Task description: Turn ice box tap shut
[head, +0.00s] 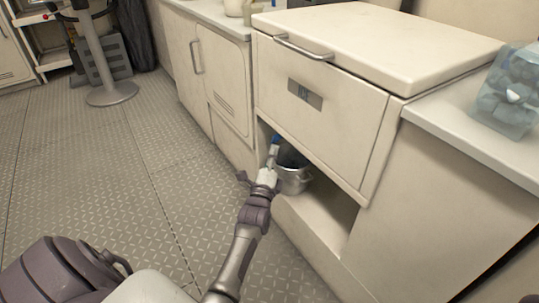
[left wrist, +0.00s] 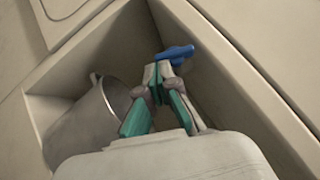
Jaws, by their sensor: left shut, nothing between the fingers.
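The ice box (head: 345,115) is the cream cabinet with a lid and a bar handle. Its tap has a blue handle (head: 276,139), low in the open recess under the box. The blue tap handle also shows in the left wrist view (left wrist: 178,53), just beyond the fingertips. My left gripper (head: 271,160) reaches into the recess with its fingers shut and empty. In the left wrist view the fingertips (left wrist: 158,72) meet right at the near side of the blue handle; whether they touch it I cannot tell. The tap's body is hidden. My right gripper is not in view.
A grey metal bucket (head: 296,181) stands in the recess beside my left gripper; it is at the left in the left wrist view (left wrist: 78,130). The recess walls are close around the gripper. A bag of ice (head: 508,90) lies on the right counter (head: 455,115). The floor (head: 110,160) is clear.

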